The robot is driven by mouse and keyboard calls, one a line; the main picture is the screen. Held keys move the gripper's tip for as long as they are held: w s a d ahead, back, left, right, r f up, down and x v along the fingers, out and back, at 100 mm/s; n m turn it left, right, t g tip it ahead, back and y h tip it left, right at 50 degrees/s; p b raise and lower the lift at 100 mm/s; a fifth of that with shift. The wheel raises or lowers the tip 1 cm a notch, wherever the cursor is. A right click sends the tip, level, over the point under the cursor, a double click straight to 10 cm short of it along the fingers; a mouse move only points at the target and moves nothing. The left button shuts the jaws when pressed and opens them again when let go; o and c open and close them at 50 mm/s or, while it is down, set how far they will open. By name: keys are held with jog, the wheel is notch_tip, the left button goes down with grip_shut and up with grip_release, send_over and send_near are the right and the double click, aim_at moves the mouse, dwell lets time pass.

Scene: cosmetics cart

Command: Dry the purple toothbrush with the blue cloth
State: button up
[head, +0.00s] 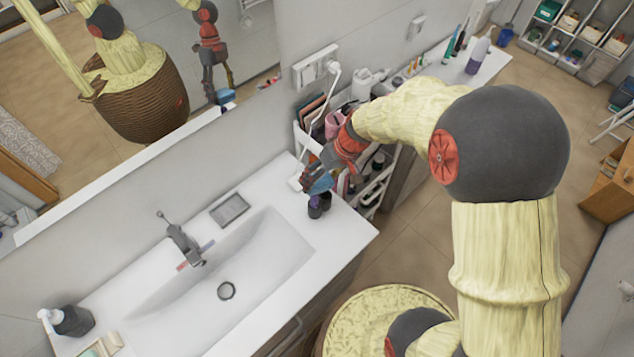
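My gripper (314,176) is over the far right part of the counter, in front of the wall. A thin purple piece (207,245), possibly the purple toothbrush, lies by the faucet at the back of the sink, with a small pinkish-red piece (182,266) on the faucet's other side. The faucet hides what is between them.
The white sink (262,262) has a grey faucet (184,243) and a soap dish (230,210) behind it. A dark soap bottle (72,320) stands at the left. A cart with bottles (375,185) is beyond the counter. The mirror (45,100) reflects my arm. The basin is empty.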

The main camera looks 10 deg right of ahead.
jog(key=shift+s+a+f+b, duration=0.1)
jog(key=shift+s+a+b, duration=0.55)
jog(key=shift+a, duration=0.25)
jog(key=shift+w+d+b, duration=0.6)
jog(key=shift+w+d, duration=0.15)
jog(key=shift+d, duration=0.3)
jog(key=shift+r+p, duration=1.7)
jog(key=shift+r, duration=1.9)
jog(key=shift+a+f, duration=0.1)
jog(key=shift+f, duration=0.05)
